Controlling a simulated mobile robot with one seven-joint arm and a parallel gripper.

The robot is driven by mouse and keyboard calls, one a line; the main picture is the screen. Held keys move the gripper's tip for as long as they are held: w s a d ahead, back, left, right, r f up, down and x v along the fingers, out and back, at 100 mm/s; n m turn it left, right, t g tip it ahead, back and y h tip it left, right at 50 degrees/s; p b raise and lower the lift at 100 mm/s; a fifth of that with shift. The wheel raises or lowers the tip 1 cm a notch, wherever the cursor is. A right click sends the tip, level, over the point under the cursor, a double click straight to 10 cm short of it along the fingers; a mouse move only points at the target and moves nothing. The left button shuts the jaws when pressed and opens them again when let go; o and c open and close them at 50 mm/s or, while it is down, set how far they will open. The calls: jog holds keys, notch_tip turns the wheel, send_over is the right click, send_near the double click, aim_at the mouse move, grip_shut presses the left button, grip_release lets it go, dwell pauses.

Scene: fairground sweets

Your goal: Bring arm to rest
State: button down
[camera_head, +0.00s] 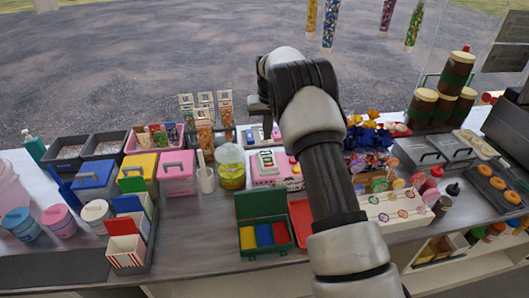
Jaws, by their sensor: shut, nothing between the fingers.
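My arm (335,190) rises from the bottom of the head view, over the middle of the counter, and bends near the top. My gripper (258,117) points down at the far end of the arm, left of the bend. It is small in the picture and partly behind my arm. It is shut with nothing in it. It appears above the far part of the counter; its exact height I cannot tell.
The counter (190,238) is crowded. Near my arm are a pink cash box (277,180), a green box (262,205) with coloured compartments, a glass jar (231,175) and a lollipop stand (395,208). Stacked brown jars (441,108) stand at right. Filled tubes (331,22) hang above.

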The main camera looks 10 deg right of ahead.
jog(key=s+r+t, duration=0.1)
jog(key=s+r, duration=0.8)
jog(key=r, duration=0.3)
jog(key=s+r+t, duration=0.1)
jog(key=s+r, duration=0.8)
jog(key=r, duration=0.2)
jog(key=s+t, duration=0.1)
jog(key=s, duration=2.5)
jog(key=shift+s+f+t, duration=0.4)
jog(key=shift+f, duration=0.05)
